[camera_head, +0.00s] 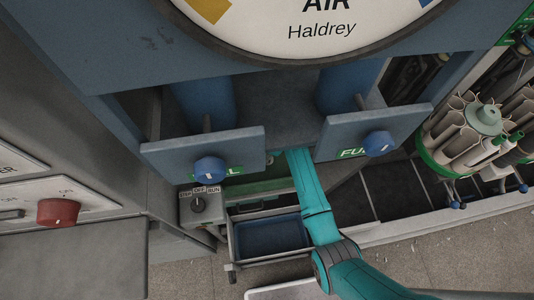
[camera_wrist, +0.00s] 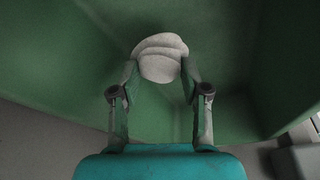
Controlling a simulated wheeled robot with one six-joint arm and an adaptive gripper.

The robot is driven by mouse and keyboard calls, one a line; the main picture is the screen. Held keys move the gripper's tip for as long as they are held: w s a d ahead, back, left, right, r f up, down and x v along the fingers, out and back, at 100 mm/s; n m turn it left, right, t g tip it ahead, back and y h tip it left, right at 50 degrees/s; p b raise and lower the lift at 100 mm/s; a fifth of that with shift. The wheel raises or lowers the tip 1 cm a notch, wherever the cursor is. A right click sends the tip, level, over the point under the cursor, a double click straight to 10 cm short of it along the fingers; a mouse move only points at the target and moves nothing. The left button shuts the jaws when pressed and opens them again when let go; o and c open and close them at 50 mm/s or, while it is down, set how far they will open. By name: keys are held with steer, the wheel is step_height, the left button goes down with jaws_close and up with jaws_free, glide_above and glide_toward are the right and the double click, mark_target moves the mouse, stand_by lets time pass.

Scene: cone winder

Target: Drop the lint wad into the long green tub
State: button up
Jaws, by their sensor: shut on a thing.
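The lint wad (camera_wrist: 160,48) is a pale grey-white, layered, rounded lump in the wrist view. My gripper (camera_wrist: 160,76) is shut on it, with one finger on each side. Green walls of the long green tub (camera_wrist: 60,75) surround the wad in that view. The wad appears over or within the tub's opening; its height above the bottom is unclear. In the head view, part of the green tub (camera_head: 258,187) shows under the machine, left of my teal arm. My gripper and the wad are mostly hidden there by the arm and the machine.
A blue-lined tray (camera_head: 270,237) stands in front of the green tub. Two blue-knobbed panels (camera_head: 205,155) and (camera_head: 375,132) flank the arm from above. A grey switch box (camera_head: 200,205) sits to the left. A cone holder (camera_head: 480,135) stands at the right.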

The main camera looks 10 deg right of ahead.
steer(key=shift+f, duration=0.6)
steer(key=o, duration=0.7)
steer(key=shift+r, duration=0.6)
steer(key=v, duration=0.7)
steer(key=shift+r, duration=0.25)
steer(key=shift+s, duration=0.15)
